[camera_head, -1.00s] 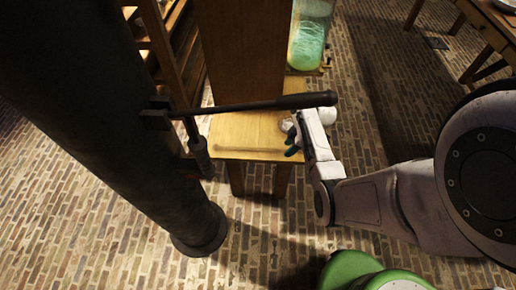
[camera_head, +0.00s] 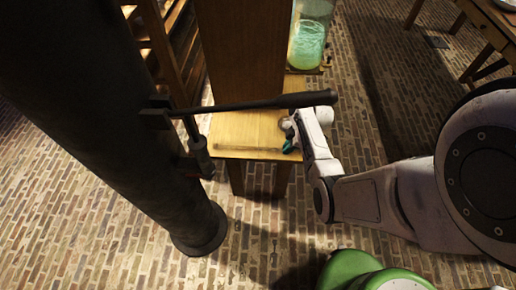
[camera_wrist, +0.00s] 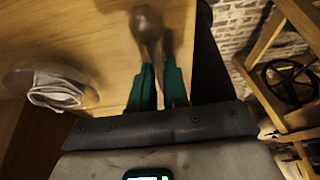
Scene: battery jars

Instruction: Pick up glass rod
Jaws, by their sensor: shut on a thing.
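The glass rod (camera_head: 248,149) lies along the near edge of a small wooden table, low and thin in the head view. In the wrist view its rounded brownish end (camera_wrist: 147,24) shows just beyond my fingers, with the rod running away from view behind it. My gripper (camera_head: 290,146) is at the rod's right end, close to the tabletop. In the wrist view its green fingers (camera_wrist: 158,72) are close together, shut on the rod. I cannot see clear space between rod and table.
A glass dish with white cloth (camera_wrist: 55,90) sits on the table beside my gripper. A dark lever (camera_head: 260,105) crosses above the table. A jar with greenish contents (camera_head: 306,45) stands behind it. A dark column (camera_head: 150,170) stands at left.

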